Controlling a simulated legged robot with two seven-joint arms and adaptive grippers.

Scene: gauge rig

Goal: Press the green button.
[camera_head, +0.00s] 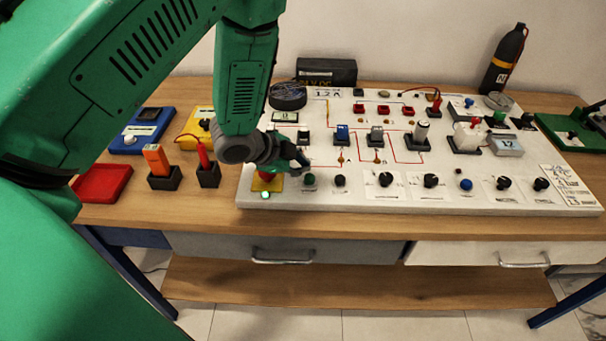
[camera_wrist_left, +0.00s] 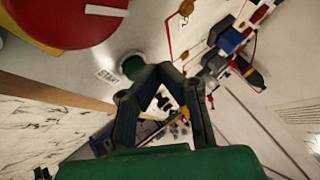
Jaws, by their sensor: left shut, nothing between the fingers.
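The green button (camera_head: 309,180) is a small round dark-green cap near the front left of the white panel. In the left wrist view the green button (camera_wrist_left: 131,66) shows beside a label that seems to read START. My right gripper is in neither view.
A red mushroom button (camera_wrist_left: 62,18) on a yellow base is close left of the green button. A lit green lamp (camera_head: 265,195) sits at the panel's front edge.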

